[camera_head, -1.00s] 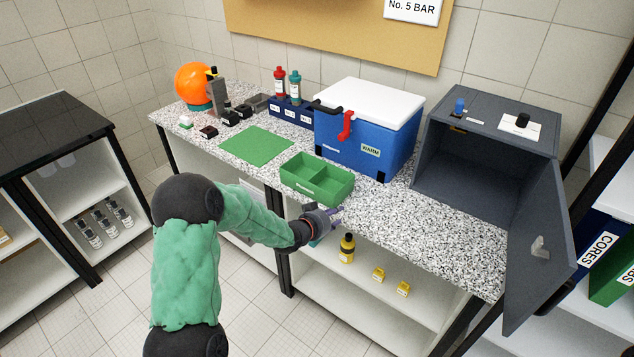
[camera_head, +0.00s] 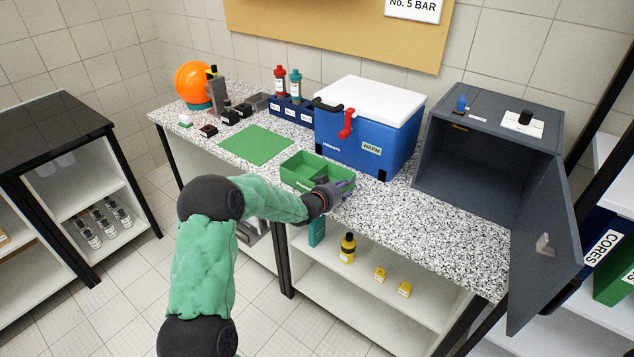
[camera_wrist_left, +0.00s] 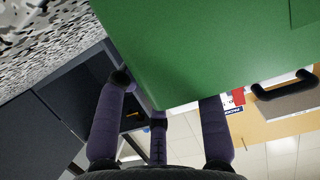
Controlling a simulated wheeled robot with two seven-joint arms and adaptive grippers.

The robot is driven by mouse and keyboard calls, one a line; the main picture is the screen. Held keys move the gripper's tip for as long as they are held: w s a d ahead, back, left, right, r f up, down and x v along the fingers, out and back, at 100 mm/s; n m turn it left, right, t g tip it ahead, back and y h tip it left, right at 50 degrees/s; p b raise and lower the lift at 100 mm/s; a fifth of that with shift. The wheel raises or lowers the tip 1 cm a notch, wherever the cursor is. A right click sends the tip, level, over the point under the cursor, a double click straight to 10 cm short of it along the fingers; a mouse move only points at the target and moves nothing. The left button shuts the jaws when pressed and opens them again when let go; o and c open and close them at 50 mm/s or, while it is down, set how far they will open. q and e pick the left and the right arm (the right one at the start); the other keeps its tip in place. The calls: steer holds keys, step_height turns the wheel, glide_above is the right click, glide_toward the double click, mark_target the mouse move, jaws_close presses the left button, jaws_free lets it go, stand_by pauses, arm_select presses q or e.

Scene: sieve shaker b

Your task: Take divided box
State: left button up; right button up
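The green divided box (camera_head: 303,169) stands on the speckled counter in front of the blue cooler, with a divider inside. My left gripper (camera_head: 345,188) is at the box's right end in the head view and covers part of its front right corner. In the left wrist view the box (camera_wrist_left: 200,45) fills the top, very close. The purple fingers of my left gripper (camera_wrist_left: 162,112) are spread apart there, near the box's edge; one fingertip is hidden by the box. I cannot tell whether they touch it. My right gripper is out of view.
A blue cooler (camera_head: 350,145) with a white lid stands behind the box. A grey cabinet (camera_head: 480,190) with its door open stands at the right. A green mat (camera_head: 256,145) lies to the left. The counter (camera_head: 400,225) at the front right is clear.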

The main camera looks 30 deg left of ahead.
arm_select(q)
steer(key=shift+x, duration=1.2)
jaws_close()
steer(key=shift+r, duration=0.15)
